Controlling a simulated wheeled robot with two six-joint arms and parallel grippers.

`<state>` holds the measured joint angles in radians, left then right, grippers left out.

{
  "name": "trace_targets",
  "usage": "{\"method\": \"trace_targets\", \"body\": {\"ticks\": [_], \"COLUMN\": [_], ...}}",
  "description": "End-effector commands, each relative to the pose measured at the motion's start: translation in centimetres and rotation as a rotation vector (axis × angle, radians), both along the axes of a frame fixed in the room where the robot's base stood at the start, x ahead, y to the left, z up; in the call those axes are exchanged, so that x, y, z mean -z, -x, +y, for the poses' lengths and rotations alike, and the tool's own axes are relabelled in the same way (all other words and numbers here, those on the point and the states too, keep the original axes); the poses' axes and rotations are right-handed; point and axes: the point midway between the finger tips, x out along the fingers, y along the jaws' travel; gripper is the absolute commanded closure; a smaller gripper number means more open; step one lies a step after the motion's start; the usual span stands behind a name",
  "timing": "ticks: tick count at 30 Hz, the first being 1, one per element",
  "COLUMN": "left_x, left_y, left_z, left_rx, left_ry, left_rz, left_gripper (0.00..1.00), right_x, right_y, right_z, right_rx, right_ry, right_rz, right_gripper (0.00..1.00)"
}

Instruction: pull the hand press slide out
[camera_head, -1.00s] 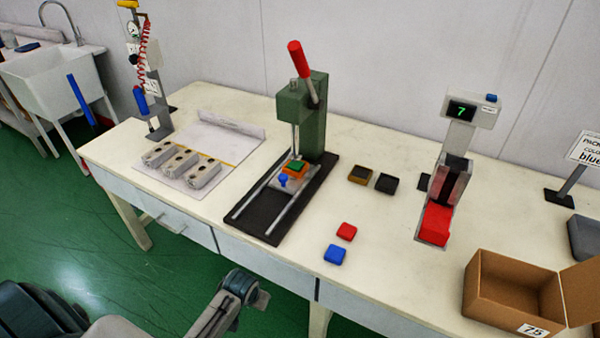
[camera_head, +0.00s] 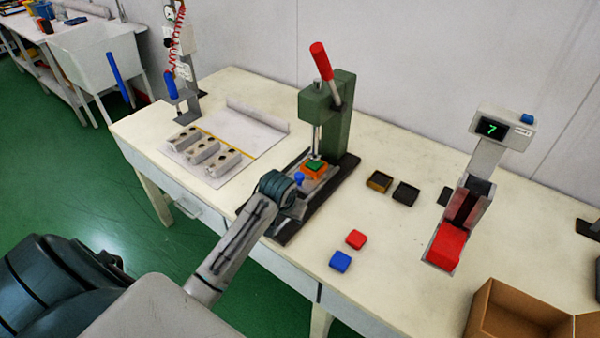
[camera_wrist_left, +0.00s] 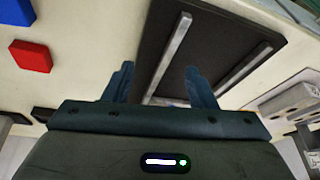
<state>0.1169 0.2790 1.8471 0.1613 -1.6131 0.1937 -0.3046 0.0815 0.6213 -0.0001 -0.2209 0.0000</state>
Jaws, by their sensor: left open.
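The green hand press (camera_head: 341,115) with its red lever (camera_head: 322,60) stands on a black base with two metal rails. Its slide carries an orange block with a green top (camera_head: 315,167) under the ram, and a blue knob (camera_head: 299,179) stands at the slide's front. My left gripper (camera_head: 292,200) is at the front part of the rails, just short of the knob, and partly hidden by its own wrist. In the left wrist view the gripper (camera_wrist_left: 160,85) is open and empty, its fingers apart over the black base (camera_wrist_left: 212,35). The slide and knob are not visible there. My right gripper is not in view.
A metal-block fixture (camera_head: 208,152) lies to the left. A scale-like stand (camera_head: 462,215) and a cardboard box (camera_head: 520,315) are at right.

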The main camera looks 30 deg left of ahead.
Motion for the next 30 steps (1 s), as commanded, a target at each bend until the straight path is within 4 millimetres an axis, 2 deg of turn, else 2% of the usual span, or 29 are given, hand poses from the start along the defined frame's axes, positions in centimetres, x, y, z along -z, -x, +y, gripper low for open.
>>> {"method": "trace_targets", "body": {"ticks": [1,7,10,14,17,20,30], "left_x": [-1.1,-6.0,-8.0,-9.3,-9.1,-8.1,-2.2], "left_y": [-1.6,-7.9,-9.8,-11.0,-11.4,-11.8,-14.0], "left_z": [0.7,3.8,5.0,5.7,5.9,6.0,6.7], "left_rx": [-0.016,-0.101,-0.134,-0.157,-0.162,-0.162,-0.161], "left_ry": [0.002,0.027,0.039,0.052,0.054,0.054,0.053], "left_rz": [-0.01,-0.035,-0.041,-0.045,-0.044,-0.043,-0.041], "left_gripper": [0.49,0.49,0.49,0.49,0.49,0.49,0.49], "right_x": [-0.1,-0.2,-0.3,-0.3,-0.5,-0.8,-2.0], "right_y": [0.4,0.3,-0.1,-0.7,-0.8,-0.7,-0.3], "right_z": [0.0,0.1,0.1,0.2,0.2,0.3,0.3], "right_rx": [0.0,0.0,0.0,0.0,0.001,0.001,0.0], "right_ry": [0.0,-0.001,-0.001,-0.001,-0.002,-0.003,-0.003], "right_rz": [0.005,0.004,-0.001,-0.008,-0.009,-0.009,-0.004], "right_gripper": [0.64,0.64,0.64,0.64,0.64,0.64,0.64]}}
